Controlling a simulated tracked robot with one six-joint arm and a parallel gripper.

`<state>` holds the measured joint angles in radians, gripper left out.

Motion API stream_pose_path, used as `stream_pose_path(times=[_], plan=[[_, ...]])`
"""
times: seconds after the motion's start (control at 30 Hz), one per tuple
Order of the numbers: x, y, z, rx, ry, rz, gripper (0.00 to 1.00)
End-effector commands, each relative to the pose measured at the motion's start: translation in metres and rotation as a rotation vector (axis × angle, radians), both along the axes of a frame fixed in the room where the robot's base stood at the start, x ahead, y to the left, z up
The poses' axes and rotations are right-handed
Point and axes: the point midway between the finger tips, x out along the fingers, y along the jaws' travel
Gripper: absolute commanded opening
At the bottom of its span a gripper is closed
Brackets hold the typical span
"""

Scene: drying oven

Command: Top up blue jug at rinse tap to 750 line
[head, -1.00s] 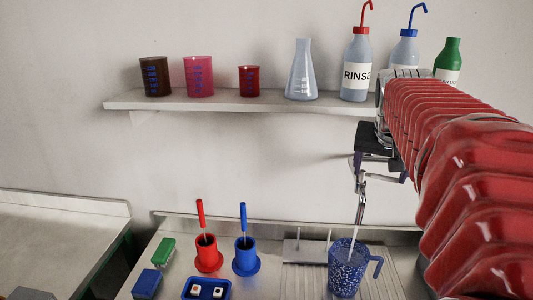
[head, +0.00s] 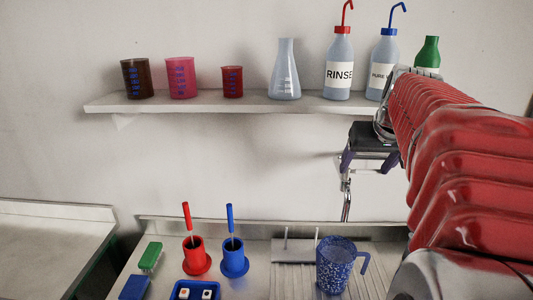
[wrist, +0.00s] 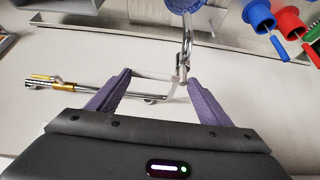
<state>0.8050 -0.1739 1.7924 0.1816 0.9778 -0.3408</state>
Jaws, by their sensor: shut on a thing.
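The blue speckled jug (head: 333,268) stands upright on the ribbed drainer below the rinse tap (head: 346,205), its handle to the right. No stream shows between spout and jug. The jug's water level and its 750 line cannot be made out. My gripper (head: 368,160) is at the tap, above and behind the jug. In the wrist view, my gripper (wrist: 158,78) has its purple fingers either side of the tap's pale lever (wrist: 155,75), shut on it. Only the jug's edge (wrist: 184,5) shows at the top there.
The shelf (head: 215,104) above holds beakers, a flask (head: 285,75) and several bottles, including the RINSE bottle (head: 338,70). Red (head: 196,258) and blue (head: 233,260) holders stand left of the jug. My arm covers the right side.

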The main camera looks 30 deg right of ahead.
Motion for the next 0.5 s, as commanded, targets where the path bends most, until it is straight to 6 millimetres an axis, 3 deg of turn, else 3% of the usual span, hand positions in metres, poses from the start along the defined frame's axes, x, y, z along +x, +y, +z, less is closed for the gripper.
stream_pose_path(times=[0.3, 0.5], plan=[[0.0003, 0.0007, -0.0004, 0.002, 0.000, 0.000, 0.94], [0.0001, 0.0004, -0.0001, 0.000, 0.000, -0.001, 0.94]])
